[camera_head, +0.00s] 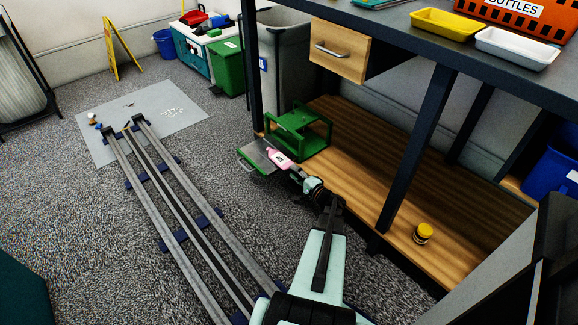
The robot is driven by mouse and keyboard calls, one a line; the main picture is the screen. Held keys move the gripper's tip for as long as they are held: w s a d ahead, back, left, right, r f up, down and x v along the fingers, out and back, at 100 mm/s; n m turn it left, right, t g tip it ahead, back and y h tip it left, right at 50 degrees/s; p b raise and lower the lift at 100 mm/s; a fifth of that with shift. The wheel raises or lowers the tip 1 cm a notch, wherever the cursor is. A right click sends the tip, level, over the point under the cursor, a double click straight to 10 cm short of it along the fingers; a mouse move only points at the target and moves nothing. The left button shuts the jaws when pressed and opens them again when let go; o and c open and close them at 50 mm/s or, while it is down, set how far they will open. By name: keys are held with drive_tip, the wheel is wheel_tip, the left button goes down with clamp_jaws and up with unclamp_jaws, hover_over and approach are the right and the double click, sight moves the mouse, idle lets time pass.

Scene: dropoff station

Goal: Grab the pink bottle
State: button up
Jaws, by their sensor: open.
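The pink bottle (278,156) lies on its side on a grey plate with a green edge (254,152), in front of a green frame (316,133). My gripper (293,169) is at the near right end of the bottle, with my arm reaching up from the bottom of the view. The jaws are open, but they are small and dark here. I cannot tell whether the fingers are around the bottle or only beside it.
The green frame stands on the wooden lower shelf (365,190) under the bench, close to my gripper. A yellow-lidded jar (422,233) stands on the shelf at right. A dark bench leg (418,150) rises right of my arm. Rails (180,215) run across the carpet at left.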

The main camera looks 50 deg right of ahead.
drive_tip(key=shift+w+d+f+b, duration=0.15)
drive_tip(key=shift+w+b, duration=0.25)
drive_tip(key=shift+w, duration=0.2)
drive_tip(key=shift+b+x, duration=0.5)
drive_tip(key=shift+x, duration=0.6)
drive_tip(key=shift+c, duration=0.3)
clamp_jaws()
wheel_tip(320, 180, up, 3)
drive_tip(key=shift+f, duration=0.15)
drive_tip(key=shift+s, duration=0.1)
drive_tip(key=s+a+r, duration=0.1)
drive_tip(key=s+r, duration=0.1)
drive_tip(key=s, duration=0.4)
drive_tip(key=s+a+r+b, duration=0.1)
drive_tip(key=s+a+r, duration=0.1)
drive_tip(key=s, duration=0.5)
drive_tip(key=shift+s+r, duration=0.3)
drive_tip(key=shift+r, duration=0.25)
